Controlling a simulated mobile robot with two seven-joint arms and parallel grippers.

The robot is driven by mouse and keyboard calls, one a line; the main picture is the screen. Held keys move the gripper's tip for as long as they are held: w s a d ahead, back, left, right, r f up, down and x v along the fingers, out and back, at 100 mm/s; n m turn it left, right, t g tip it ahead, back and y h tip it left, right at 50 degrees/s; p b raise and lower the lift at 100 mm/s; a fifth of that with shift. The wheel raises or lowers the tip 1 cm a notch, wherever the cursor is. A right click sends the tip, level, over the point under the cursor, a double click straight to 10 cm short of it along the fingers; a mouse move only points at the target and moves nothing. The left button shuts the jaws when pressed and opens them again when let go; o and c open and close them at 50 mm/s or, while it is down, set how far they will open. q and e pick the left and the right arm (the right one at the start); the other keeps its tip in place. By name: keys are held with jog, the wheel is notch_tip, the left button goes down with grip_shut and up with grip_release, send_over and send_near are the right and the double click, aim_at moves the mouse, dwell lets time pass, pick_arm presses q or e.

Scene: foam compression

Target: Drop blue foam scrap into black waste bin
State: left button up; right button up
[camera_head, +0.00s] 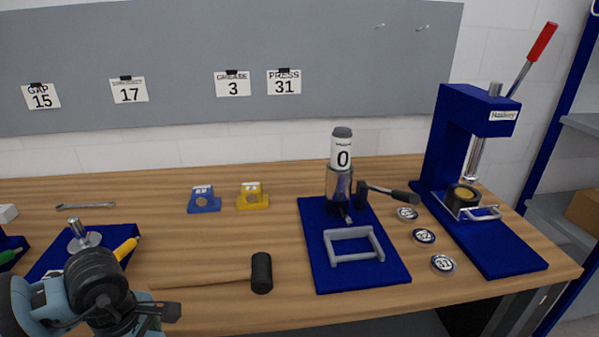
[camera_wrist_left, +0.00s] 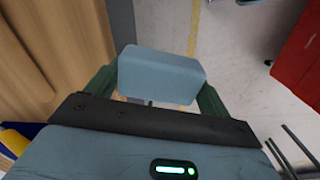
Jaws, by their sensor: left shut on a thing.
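The blue foam scrap (camera_wrist_left: 160,76) is a pale blue block in the left wrist view. It sits between the two dark green fingers of my left gripper (camera_wrist_left: 158,88), which is shut on it. Below the block the wrist view shows grey floor, with the wooden table edge to the left. In the head view my left arm is at the lower left, and the foam cannot be made out there. I cannot identify the black waste bin in either view. My right gripper is not in view.
A red cabinet-like object (camera_wrist_left: 299,56) stands on the floor at the right of the wrist view. On the table are a mallet (camera_head: 261,272), a grey frame (camera_head: 352,245) on a blue mat, a blue lever press (camera_head: 455,140) and several round tins. Bare wood lies around the mallet.

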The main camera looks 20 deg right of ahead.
pick_arm(q)
jog(key=s+a+f+m+p, duration=0.1)
jog(key=s+a+f+m, duration=0.2)
jog(key=m, duration=1)
jog(key=a+f, duration=0.3)
jog(key=shift+s+a+f+p, duration=0.15)
jog(key=shift+s+f+p, duration=0.15)
jog(key=shift+s+f, duration=0.1)
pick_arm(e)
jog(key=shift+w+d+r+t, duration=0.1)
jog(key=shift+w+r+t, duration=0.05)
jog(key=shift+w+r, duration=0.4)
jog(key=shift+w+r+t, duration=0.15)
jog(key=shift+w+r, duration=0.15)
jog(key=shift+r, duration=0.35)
pick_arm(q)
jog(key=shift+d, duration=0.2)
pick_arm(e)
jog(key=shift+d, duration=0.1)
